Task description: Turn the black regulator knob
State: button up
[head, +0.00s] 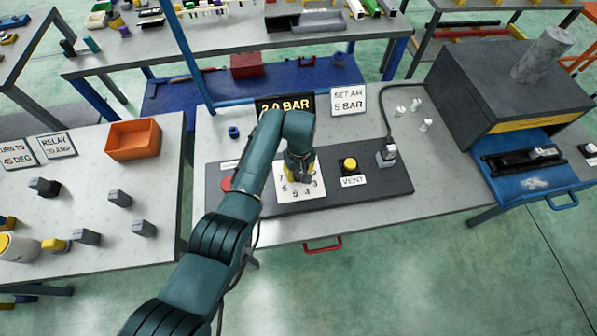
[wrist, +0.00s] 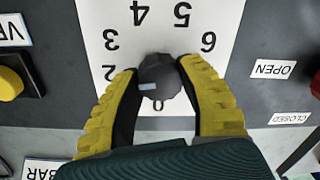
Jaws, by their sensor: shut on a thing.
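The black regulator knob (wrist: 160,76) sits on a white dial plate (wrist: 205,22) with black numbers. In the wrist view my gripper (wrist: 158,70) has its two yellow fingers on either side of the knob, shut on it. A small light mark shows on the knob's lower left side in that view. The 1 is not visible on the dial. In the head view my gripper (head: 300,172) is over the dial plate (head: 316,188) and hides the knob. A display (head: 285,104) behind it reads 2.0 BAR, and a sign (head: 348,101) reads SET AIR 5 BAR.
A yellow VENT button (head: 349,164) stands to the right on the dark panel (head: 400,186). A cable fitting (head: 387,152) is beyond it. A red part (head: 227,184) is left of my arm. OPEN (wrist: 273,69) and CLOSED (wrist: 290,118) labels show in the wrist view.

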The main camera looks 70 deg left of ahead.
jog(key=m+p, duration=0.1)
jog(key=m, duration=0.2)
jog(key=m+p, duration=0.1)
jog(key=m, duration=0.4)
jog(key=shift+p, duration=0.35)
jog(key=m, duration=0.3)
jog(key=shift+p, duration=0.35)
jog(key=shift+d+f+m+p, duration=0.1)
jog(key=shift+m+p, duration=0.2)
jog(key=shift+m, duration=1.9)
jog(key=o, duration=1.2)
